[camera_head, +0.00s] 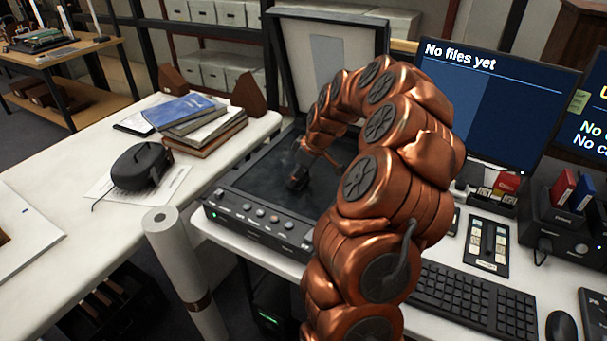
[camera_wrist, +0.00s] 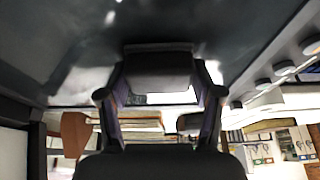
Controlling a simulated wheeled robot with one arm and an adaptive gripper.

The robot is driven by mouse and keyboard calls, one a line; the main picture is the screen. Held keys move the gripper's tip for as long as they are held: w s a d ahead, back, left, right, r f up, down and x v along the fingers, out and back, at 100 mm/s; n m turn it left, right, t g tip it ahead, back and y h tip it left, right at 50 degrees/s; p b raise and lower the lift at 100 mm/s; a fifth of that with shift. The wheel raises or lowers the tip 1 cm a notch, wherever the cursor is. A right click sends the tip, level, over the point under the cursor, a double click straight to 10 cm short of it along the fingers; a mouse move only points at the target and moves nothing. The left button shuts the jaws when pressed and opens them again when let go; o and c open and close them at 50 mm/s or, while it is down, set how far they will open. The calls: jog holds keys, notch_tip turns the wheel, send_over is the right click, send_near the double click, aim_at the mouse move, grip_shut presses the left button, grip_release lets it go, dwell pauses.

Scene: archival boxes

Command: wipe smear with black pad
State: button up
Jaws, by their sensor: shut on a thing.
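My gripper (camera_head: 299,172) is low over the dark glass (camera_head: 255,182) of the open flatbed scanner (camera_head: 250,224). In the wrist view my gripper (camera_wrist: 160,82) is shut on the black pad (camera_wrist: 158,66), with one finger on each side of it. The pad is at or very near the glass; I cannot tell whether it touches. Pale blurry patches (camera_wrist: 82,82) show on the glass beside the pad in the wrist view; I cannot tell smear from reflection. In the head view my arm hides the right part of the glass.
The scanner's raised lid (camera_head: 292,70) stands behind the glass. On the left are stacked books (camera_head: 205,130), a black device (camera_head: 143,166) and a paper roll (camera_head: 175,255). A monitor (camera_head: 490,95) and keyboard (camera_head: 470,298) stand on the right.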

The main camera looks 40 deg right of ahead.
notch_tip(320, 180, up, 2)
jog(key=shift+w+d+r, duration=0.15)
jog(key=shift+r, duration=0.35)
jog(key=shift+r+p, duration=0.3)
jog(key=shift+r, duration=2.15)
